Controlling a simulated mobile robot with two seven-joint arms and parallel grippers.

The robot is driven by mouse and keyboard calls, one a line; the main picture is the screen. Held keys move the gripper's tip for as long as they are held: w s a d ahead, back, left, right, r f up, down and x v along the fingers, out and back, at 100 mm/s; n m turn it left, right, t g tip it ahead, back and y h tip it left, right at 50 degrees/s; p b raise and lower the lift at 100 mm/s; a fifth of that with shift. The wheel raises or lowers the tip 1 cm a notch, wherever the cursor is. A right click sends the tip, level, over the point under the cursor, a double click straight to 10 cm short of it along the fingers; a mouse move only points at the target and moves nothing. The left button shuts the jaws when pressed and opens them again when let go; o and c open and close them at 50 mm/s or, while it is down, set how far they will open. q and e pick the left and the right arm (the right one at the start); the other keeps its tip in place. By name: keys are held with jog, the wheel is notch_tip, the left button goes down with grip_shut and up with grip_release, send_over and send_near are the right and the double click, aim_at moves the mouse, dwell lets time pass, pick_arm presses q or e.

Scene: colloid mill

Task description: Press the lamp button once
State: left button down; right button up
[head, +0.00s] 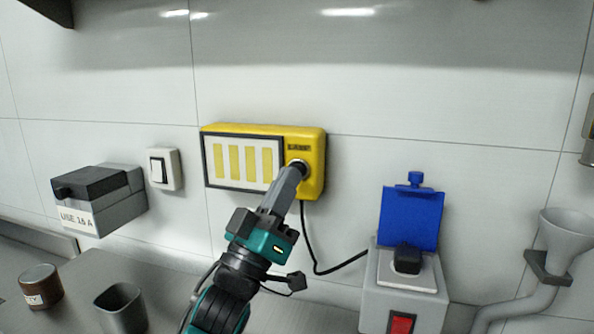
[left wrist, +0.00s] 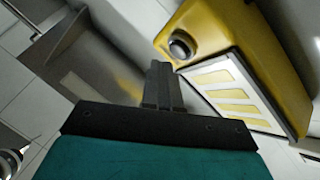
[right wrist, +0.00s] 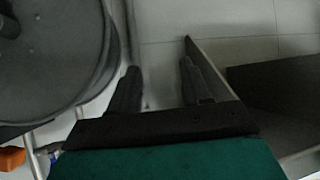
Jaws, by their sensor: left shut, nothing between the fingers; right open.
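The yellow lamp box (head: 315,150) is mounted on the tiled wall, with a white panel of pale yellow strips on its front. Its round dark button (head: 297,163) is at the right of the panel, partly covered by my fingertips in the head view. The button shows fully in the left wrist view (left wrist: 180,46). My left gripper (head: 298,169) is shut and empty, its tips right at the button; in the left wrist view they look slightly beside it. I cannot tell whether they touch. My right gripper (right wrist: 160,68) is open and empty, away from the lamp.
A white wall switch (head: 163,169) and a grey box labelled "USE 16 A" (head: 120,210) are left of the lamp. A black cable (head: 318,262) runs from the lamp to a socket box with a raised blue lid (head: 411,217). A brown jar (head: 41,286) and a grey cup (head: 121,308) stand lower left.

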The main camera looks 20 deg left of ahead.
pick_arm(q)
jog(key=shift+w, duration=0.45)
jog(key=shift+w, duration=0.4)
dwell(0.8)
jog(key=shift+s, duration=0.1)
jog(key=shift+s+p, duration=0.35)
jog(key=shift+s, duration=0.4)
jog(key=shift+s, duration=0.1)
jog(key=s+p, duration=0.1)
jog(key=s, duration=0.3)
jog(key=shift+s+a, duration=0.1)
jog(key=shift+s, duration=0.3)
